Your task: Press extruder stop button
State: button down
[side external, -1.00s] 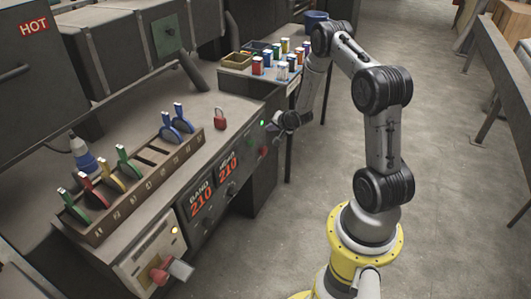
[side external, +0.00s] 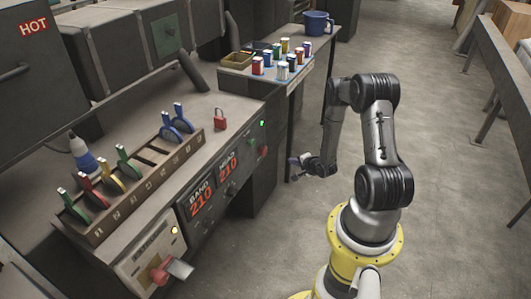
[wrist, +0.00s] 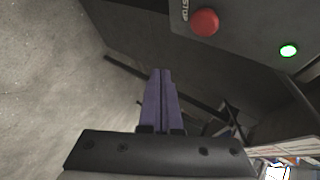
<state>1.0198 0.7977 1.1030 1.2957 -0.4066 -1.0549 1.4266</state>
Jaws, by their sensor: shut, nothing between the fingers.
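The stop button is a round red button (wrist: 205,22) beside a label reading STOP, at the top of the wrist view. In the side external view the red button (side external: 263,151) is at the right end of the dark control panel, below a small lit green lamp (side external: 262,123). The lamp (wrist: 288,50) glows to the button's right in the wrist view. My gripper (side external: 292,170) hangs in the air to the right of the panel, apart from the button. Its two purple fingers (wrist: 161,72) are shut together and empty.
The panel carries two red displays reading 210 (side external: 201,199) and a red-handled switch (side external: 160,273). A rack of colored clips (side external: 110,222) and a red padlock (side external: 220,119) sit on the machine top. A bench with small jars (side external: 283,71) stands behind.

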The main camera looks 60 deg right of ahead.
send_near(266, 152)
jog(key=shift+w+d+f, duration=0.7)
jog(key=shift+d+f, duration=0.1)
jog(key=shift+f, duration=0.2)
jog(key=shift+w+d+f, duration=0.7)
jog(key=shift+d+f, duration=0.1)
jog(key=shift+f, duration=0.2)
dwell(0.6)
jog(key=shift+w, duration=0.4)
jog(key=shift+w, duration=0.85)
dwell(1.1)
jog(key=shift+s, duration=1.25)
jog(key=s, duration=0.5)
